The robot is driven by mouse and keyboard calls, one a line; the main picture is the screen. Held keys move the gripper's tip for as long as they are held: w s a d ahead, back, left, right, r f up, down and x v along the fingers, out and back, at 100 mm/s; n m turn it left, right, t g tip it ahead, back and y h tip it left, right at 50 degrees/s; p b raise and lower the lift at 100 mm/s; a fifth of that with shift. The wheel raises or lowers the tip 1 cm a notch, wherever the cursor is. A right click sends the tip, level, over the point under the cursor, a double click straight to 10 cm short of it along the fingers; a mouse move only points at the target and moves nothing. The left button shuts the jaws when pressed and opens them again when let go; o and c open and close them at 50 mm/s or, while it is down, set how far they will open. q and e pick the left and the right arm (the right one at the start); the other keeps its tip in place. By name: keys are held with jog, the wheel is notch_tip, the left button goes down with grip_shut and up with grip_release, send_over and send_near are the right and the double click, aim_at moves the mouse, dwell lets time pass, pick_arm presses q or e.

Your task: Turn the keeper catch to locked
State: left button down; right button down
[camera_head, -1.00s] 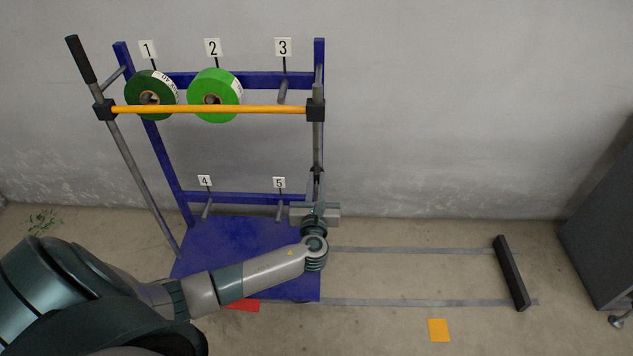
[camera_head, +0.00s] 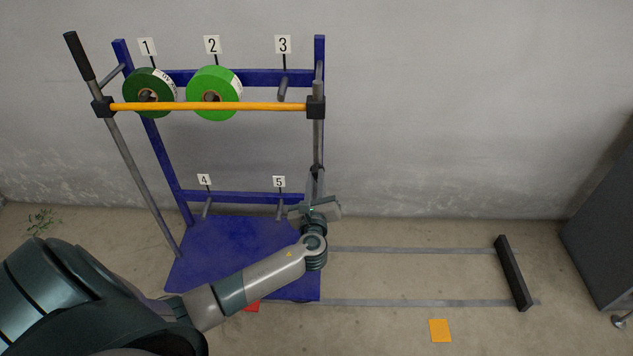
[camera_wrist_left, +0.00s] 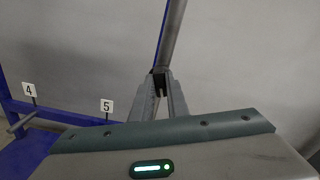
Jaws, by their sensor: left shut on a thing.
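The blue rack carries an orange keeper bar (camera_head: 210,106) across its front, with a black block (camera_head: 316,107) at its right end. A grey rod (camera_head: 318,140) runs down from that block along the right post; it also shows in the wrist view (camera_wrist_left: 172,35). My left gripper (camera_head: 316,174) is at the rod's lower end, its fingers pointing up. In the wrist view its fingertips (camera_wrist_left: 161,78) are shut on a small dark piece (camera_wrist_left: 159,71) there, which I take for the catch. The fingers mostly hide it, so its setting cannot be read. My right gripper is out of view.
A dark green spool (camera_head: 150,92) and a bright green spool (camera_head: 214,93) hang on pegs 1 and 2, behind the bar. Peg 3 (camera_head: 283,87) is bare. A black-handled lever (camera_head: 79,56) stands at the left. Floor rails with a dark stop (camera_head: 513,273) lie right.

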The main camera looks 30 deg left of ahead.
pick_arm(q)
jog(key=n+b, duration=0.1)
jog(key=n, duration=0.3)
jog(key=n+b, duration=0.1)
jog(key=shift+s+f+n+b, duration=0.1)
jog(key=shift+f+n+b, duration=0.2)
jog(key=shift+n, duration=0.1)
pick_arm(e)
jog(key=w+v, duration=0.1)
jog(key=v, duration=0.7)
pick_arm(q)
jog(key=n+b, duration=0.2)
jog(key=n, duration=0.2)
jog(key=shift+f, duration=0.1)
jog(key=shift+a+n+b, duration=0.1)
jog(key=shift+n+b, duration=0.9)
jog(key=shift+n, duration=1)
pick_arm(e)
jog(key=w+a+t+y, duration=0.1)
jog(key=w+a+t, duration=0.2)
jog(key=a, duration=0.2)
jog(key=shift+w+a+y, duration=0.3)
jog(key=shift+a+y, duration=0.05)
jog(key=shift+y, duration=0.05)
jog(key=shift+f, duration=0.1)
pick_arm(q)
jog(key=c, duration=1.7)
grip_release()
jog(key=shift+s, duration=0.1)
